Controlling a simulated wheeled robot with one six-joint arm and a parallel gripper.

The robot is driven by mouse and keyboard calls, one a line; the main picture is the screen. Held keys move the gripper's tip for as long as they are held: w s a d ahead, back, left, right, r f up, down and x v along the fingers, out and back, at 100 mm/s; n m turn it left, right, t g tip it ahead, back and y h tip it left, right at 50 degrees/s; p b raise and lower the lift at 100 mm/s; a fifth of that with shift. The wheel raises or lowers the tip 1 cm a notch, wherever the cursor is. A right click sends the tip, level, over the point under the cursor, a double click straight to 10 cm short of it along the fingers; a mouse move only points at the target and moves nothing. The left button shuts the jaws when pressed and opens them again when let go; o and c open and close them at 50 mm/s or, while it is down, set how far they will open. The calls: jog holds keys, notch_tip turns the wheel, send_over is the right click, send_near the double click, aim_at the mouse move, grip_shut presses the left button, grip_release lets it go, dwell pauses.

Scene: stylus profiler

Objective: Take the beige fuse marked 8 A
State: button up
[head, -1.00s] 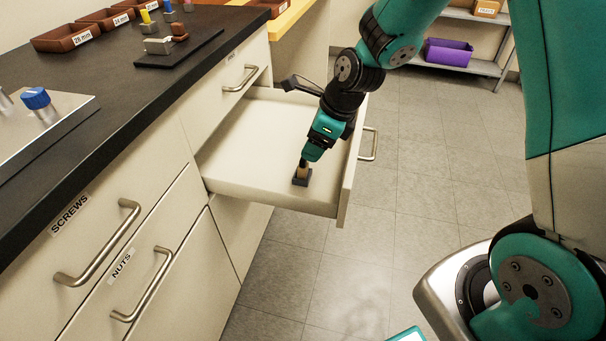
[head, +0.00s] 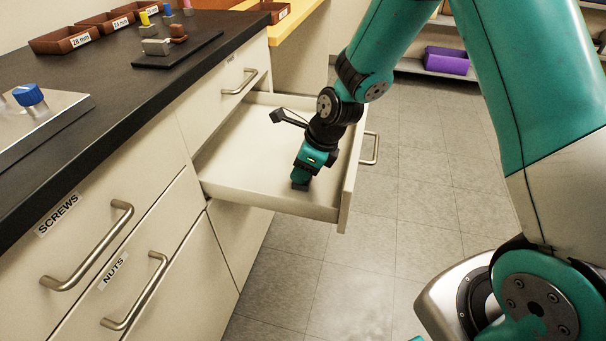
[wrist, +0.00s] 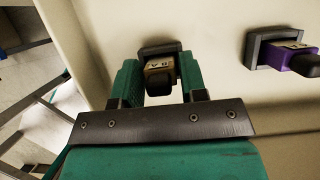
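The beige fuse (wrist: 159,64) stands in a dark holder (wrist: 158,48) on the drawer floor, seen in the wrist view. Its label is upside down there and appears to read 8 A; its dark cap points toward the camera. My gripper (wrist: 160,78) is open, with one green finger on each side of the fuse and narrow gaps seeming to remain. In the head view my gripper (head: 300,183) reaches down into the open drawer (head: 240,165) and hides the fuse.
A purple fuse (wrist: 298,60) sits in another dark holder (wrist: 262,50) to the right in the wrist view. The drawer's front panel (head: 351,180) stands close to the right of my gripper. The worktop (head: 100,110) lies to the left.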

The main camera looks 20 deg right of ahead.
jog(key=c, duration=0.5)
jog(key=shift+c, duration=0.2)
notch_tip(320, 180, up, 20)
jog(key=p, duration=0.5)
jog(key=o, duration=0.3)
grip_shut()
